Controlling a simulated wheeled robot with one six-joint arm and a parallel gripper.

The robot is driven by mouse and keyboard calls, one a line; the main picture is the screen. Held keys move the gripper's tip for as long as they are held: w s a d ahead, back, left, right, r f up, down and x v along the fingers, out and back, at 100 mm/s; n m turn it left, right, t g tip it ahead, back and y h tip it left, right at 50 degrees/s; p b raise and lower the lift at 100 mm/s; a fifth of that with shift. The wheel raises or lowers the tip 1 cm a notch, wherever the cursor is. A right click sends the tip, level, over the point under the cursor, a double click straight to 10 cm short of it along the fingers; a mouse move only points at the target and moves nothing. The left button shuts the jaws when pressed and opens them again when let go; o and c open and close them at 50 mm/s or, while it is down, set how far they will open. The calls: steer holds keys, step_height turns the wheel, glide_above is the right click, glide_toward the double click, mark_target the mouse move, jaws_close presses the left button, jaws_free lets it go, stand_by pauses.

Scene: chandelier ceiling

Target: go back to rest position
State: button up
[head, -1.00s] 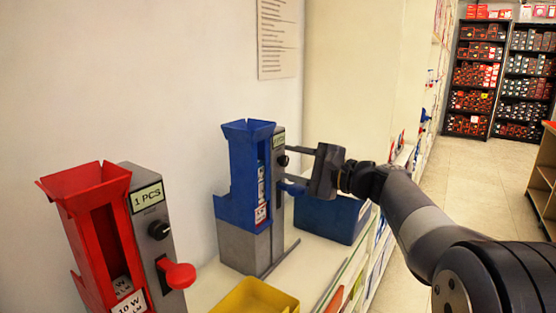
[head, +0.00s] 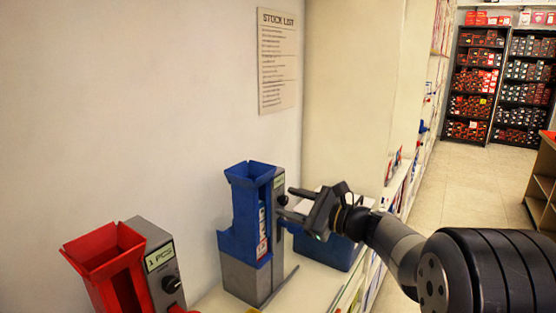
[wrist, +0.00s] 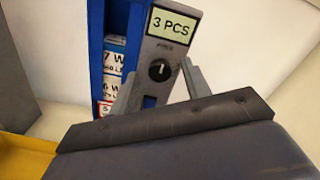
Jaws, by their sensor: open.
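My gripper (head: 288,203) is in front of the blue dispenser (head: 240,243), its two fingers pointing left toward the grey front panel with the knob. The fingers are spread apart with nothing between them. In the wrist view my gripper (wrist: 161,86) also shows, its fingertips on either side of the grey panel (wrist: 165,60), which has a "3 PCS" label and a black knob. Whether the fingers touch the panel I cannot tell. My gripper's body hides the panel's lower part in the wrist view.
A red dispenser (head: 110,262) marked "1 PCS" stands at left. A blue bin (head: 340,253) sits behind my gripper, and a yellow bin (wrist: 25,158) is low in the wrist view. A stock list (head: 277,60) hangs on the wall. The aisle floor (head: 455,215) at right is clear.

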steer(key=shift+r+m+p, duration=0.15)
steer(key=shift+m+p, duration=1.3)
steer(key=shift+p, duration=0.65)
steer(key=shift+r+m+p, duration=0.1)
steer(key=shift+m+p, duration=1.35)
steer(key=shift+p, duration=0.6)
steer(key=m+p, duration=0.5)
steer(key=p, duration=0.2)
steer(key=shift+f+p, duration=0.1)
steer(key=shift+p, duration=0.25)
steer(key=shift+s+d+f+b, duration=0.15)
steer(key=shift+d+f+b, duration=0.1)
steer(key=shift+d+b, duration=0.1)
steer(key=shift+s+d+r, duration=0.1)
steer(key=shift+s+d, duration=0.2)
steer(key=shift+d, duration=0.1)
